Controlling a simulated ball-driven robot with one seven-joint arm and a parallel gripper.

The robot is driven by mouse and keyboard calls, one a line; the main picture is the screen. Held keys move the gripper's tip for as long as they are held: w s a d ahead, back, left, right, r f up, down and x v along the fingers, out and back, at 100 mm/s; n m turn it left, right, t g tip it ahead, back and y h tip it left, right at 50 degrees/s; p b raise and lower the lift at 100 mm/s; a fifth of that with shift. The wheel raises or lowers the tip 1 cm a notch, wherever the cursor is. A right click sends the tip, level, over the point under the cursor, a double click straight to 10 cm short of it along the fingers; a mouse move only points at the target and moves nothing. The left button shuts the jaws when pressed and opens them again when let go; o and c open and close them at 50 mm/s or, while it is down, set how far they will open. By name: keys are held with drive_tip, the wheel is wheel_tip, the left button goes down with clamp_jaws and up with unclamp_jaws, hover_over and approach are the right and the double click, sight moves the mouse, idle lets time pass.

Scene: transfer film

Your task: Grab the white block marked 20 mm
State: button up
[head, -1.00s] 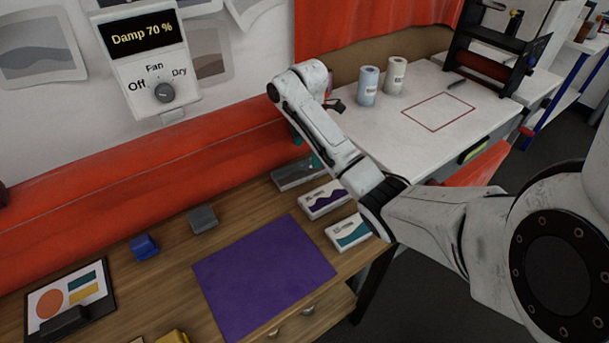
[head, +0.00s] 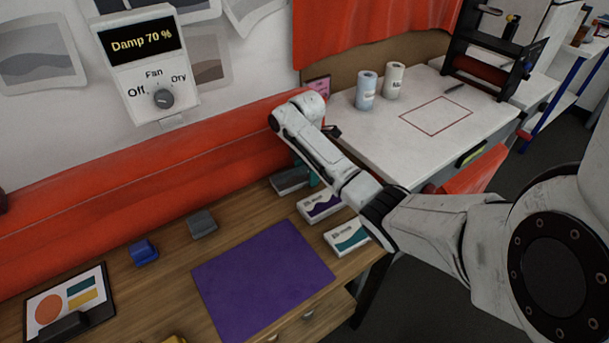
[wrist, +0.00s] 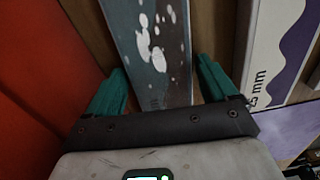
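Three flat blocks lie in a row on the wooden desk (head: 217,245): a grey-looking one (head: 287,181) at the back, a white one with a purple wave (head: 321,205), and a white one with a teal wave (head: 346,236) in front. I cannot read their size marks in the head view. Contact is not visible.
A purple mat (head: 262,275) lies left of the blocks. A blue object (head: 144,253) and a grey one (head: 202,223) stand behind it. A red padded roll (head: 150,190) runs along the wall. A white table (head: 400,145) with two rolls stands beyond.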

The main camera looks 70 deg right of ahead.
drive_tip(key=c, duration=0.8)
drive_tip(key=shift+r, duration=0.15)
